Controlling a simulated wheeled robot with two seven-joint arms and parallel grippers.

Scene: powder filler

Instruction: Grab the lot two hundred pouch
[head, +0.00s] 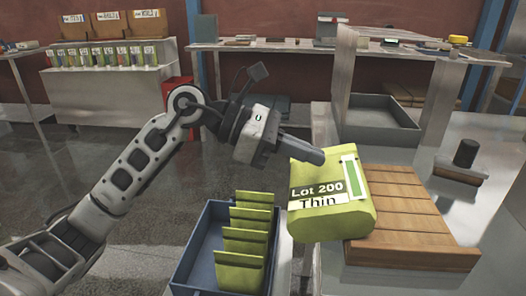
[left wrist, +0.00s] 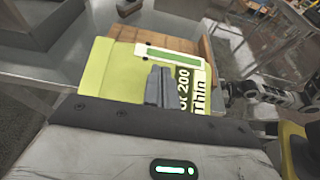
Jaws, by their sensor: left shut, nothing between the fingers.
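My right gripper is not seen in the head view.
A blue bin (head: 205,243) holding several green pouches stands left of the board. A grey tray (head: 378,118) sits behind it. A dark cylinder on a small block (head: 465,155) stands at the right. Shelves with boxes (head: 110,58) line the back.

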